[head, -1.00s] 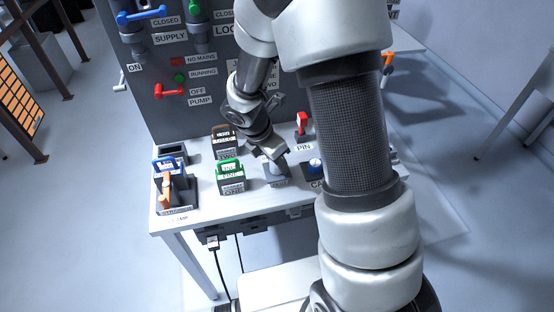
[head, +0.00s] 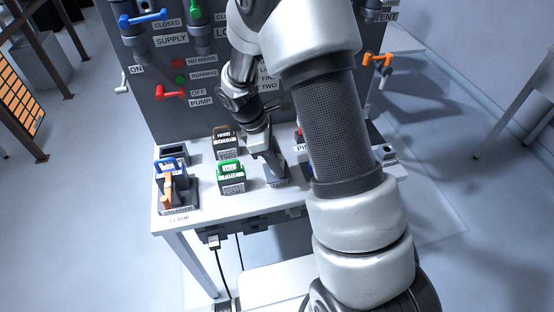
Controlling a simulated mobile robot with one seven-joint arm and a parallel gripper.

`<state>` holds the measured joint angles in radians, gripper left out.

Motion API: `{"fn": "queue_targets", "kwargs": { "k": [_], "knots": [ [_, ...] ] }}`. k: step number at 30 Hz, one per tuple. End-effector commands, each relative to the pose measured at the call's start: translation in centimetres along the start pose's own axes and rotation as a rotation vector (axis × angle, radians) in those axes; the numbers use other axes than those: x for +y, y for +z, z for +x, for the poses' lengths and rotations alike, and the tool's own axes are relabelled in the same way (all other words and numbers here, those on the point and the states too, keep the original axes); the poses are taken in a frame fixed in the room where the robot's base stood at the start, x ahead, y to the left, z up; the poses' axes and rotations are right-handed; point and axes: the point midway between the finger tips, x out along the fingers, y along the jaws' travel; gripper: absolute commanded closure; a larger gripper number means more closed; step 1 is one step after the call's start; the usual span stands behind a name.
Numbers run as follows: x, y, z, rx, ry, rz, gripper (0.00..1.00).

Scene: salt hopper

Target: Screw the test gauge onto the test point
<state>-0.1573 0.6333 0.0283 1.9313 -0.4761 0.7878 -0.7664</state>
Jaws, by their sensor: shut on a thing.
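My gripper (head: 274,165) points down over a small grey holder (head: 280,181) on the white bench, just right of the green-handled block. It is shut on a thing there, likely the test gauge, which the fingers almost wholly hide. I cannot tell whether the held thing is still seated in the holder or lifted clear. I cannot make out the test point; my arm covers much of the panel's right part.
The white bench (head: 187,228) carries a green-handled block (head: 231,178), a brown-handled block (head: 224,144) and a blue-handled block (head: 169,165). Behind stands a dark panel (head: 145,110) with a blue lever (head: 142,17) and a red lever (head: 171,93). An orange lever (head: 378,60) is at right.

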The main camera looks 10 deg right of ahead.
Motion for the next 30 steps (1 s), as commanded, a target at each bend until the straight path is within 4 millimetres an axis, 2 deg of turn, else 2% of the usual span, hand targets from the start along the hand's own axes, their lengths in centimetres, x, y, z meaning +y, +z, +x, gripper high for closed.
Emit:
{"fn": "queue_targets", "kwargs": {
  "k": [3,10,16,24,30],
  "knots": [
    [0.03,-0.05,0.1,0.002,-0.035,0.095,1.0],
    [0.01,-0.05,0.13,0.003,-0.041,0.111,1.0],
    [0.08,-0.05,0.17,0.004,-0.147,0.397,1.0],
    [0.03,-0.07,0.21,0.005,-0.163,0.442,1.0],
    [0.04,-0.09,0.26,0.006,-0.252,0.679,1.0]
  ]
}}
